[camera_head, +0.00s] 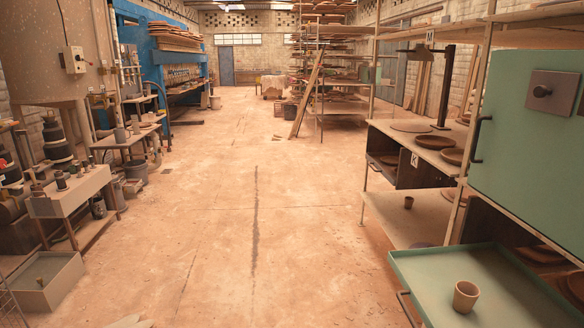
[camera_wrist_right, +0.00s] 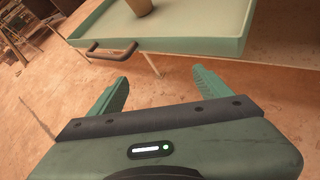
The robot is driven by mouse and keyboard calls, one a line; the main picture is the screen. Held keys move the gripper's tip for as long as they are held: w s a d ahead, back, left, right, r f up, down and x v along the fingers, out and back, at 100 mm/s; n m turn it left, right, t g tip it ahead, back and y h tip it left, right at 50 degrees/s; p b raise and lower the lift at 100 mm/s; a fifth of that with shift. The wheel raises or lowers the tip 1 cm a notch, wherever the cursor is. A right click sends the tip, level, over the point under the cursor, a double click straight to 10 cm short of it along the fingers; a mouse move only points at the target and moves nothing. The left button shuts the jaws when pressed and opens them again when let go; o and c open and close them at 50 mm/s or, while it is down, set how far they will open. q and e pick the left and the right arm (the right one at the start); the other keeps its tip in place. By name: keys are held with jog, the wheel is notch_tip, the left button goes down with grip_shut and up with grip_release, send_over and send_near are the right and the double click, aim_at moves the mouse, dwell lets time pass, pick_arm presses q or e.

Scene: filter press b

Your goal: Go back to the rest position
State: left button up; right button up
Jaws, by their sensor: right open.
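My right gripper (camera_wrist_right: 160,88) shows in the right wrist view with its two green fingers spread apart and nothing between them. It is in front of a pale green tray (camera_wrist_right: 190,38) and apart from its dark handle (camera_wrist_right: 108,50). In the head view the tray (camera_head: 410,268) is at the lower right, with a small clay cup (camera_head: 466,297) standing upright on it. The cup's lower part (camera_wrist_right: 139,6) also shows at the top of the wrist view. My left gripper is not in view.
A green cabinet door (camera_head: 530,125) and shelves with clay dishes (camera_head: 435,142) line the right side. A bench (camera_head: 70,190), a box (camera_head: 45,280) and machinery stand on the left. A plank (camera_head: 306,95) leans on a far rack. The middle floor (camera_head: 230,210) is clear.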

jog(key=s+a+f+m+g+y, duration=0.3)
jog(key=s+f+m+y, duration=0.1)
jog(key=s+f+m, duration=0.6)
jog(key=s+a+f+m+g+y, duration=0.2)
jog(key=s+a+f+m+y, duration=0.15)
jog(key=s+f+m, duration=0.65)
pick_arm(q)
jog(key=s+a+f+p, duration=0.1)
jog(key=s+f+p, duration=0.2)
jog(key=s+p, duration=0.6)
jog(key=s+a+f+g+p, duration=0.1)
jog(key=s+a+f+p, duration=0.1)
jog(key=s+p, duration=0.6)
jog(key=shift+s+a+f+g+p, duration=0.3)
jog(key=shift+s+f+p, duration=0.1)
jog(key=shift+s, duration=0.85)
pick_arm(e)
jog(key=s+f+g, duration=0.1)
jog(key=s+f, duration=0.2)
jog(key=s, duration=0.4)
jog(key=s+d+f+m+g+y, duration=0.1)
jog(key=s+f, duration=0.2)
jog(key=s, duration=0.5)
jog(key=s+f+g, duration=0.1)
jog(key=s+f, duration=0.3)
jog(key=s, duration=0.4)
jog(key=shift+s+d+m, duration=0.15)
jog(key=shift+d+m, duration=0.05)
jog(key=shift+m, duration=0.1)
